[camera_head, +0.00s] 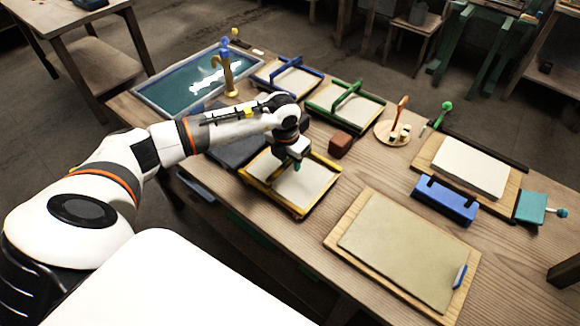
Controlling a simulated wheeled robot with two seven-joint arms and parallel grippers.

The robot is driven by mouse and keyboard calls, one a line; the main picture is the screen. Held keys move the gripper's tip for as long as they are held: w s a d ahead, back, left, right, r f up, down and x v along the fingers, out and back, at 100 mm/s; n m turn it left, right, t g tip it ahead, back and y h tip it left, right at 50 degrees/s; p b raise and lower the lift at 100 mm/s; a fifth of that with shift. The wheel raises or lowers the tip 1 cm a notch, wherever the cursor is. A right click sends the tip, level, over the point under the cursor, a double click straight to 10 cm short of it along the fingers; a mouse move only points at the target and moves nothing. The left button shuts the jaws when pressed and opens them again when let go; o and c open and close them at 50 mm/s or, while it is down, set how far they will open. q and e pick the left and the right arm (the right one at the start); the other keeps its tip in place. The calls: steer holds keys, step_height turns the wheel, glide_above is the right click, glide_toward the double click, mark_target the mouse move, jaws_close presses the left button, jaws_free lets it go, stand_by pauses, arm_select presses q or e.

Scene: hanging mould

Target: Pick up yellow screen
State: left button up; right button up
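The yellow screen (322,199), a yellow-edged frame with a pale mesh, lies on the wooden table in front of the green and blue screens. My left gripper (292,165) points down over the middle of the yellow screen. The yellow screen looks flat on the table. My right gripper is not in view.
A green screen (366,112) and a blue screen (311,80) lie behind. A reddish-brown block (340,144) sits close right of the yellow screen. A wood-framed board (394,258) lies front right. A water basin (172,92) with a brass tap (226,72) stands back left.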

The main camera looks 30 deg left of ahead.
arm_select(q)
steer(key=shift+w+f, duration=0.1)
steer(key=shift+f, duration=0.65)
jaws_close()
steer(key=shift+r, duration=0.1)
